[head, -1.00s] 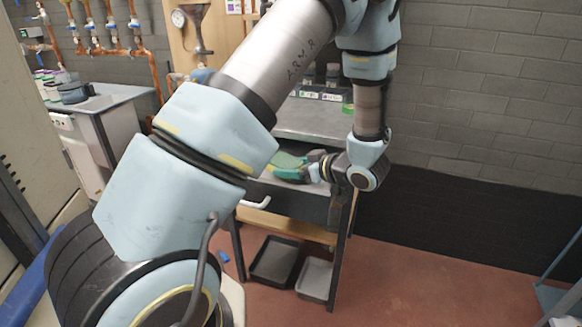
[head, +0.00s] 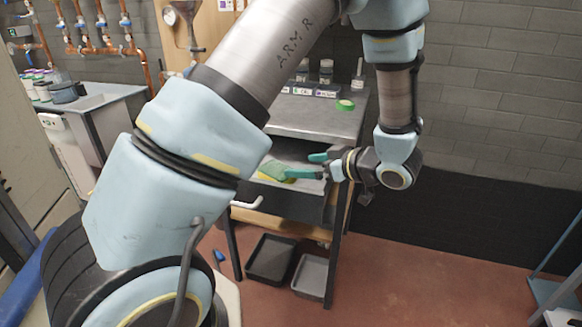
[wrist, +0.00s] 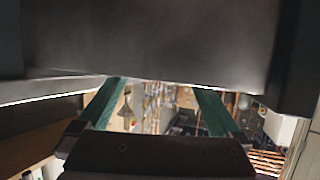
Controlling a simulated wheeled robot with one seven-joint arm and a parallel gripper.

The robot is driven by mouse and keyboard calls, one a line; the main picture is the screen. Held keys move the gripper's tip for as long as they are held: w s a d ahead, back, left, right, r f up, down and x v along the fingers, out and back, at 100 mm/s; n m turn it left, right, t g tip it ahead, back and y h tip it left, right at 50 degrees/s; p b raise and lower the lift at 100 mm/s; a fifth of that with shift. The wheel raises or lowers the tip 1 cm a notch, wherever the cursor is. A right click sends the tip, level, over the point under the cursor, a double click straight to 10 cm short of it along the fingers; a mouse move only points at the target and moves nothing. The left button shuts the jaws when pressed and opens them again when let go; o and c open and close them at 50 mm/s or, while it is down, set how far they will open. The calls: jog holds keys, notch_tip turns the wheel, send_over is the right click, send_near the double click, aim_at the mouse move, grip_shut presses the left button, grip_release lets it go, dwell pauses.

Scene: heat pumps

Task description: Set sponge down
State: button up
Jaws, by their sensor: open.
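The sponge (head: 273,171), green on top with a yellow underside, lies in the open drawer (head: 290,205) under the metal worktop. My gripper (head: 311,165) is just right of it, with its two green fingers spread apart. The lower finger appears close to the sponge's right end; I cannot tell whether they touch. In the wrist view, my gripper (wrist: 161,90) shows both green fingers wide apart with nothing between them. The sponge does not show there.
The metal worktop (head: 300,122) is just above and behind my gripper, with small jars and a green tape roll (head: 345,104) on it. Two trays (head: 272,260) sit low beneath. A brick wall (head: 500,100) stands behind.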

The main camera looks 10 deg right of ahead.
jog(key=shift+v, duration=2.2)
jog(key=shift+r, duration=0.15)
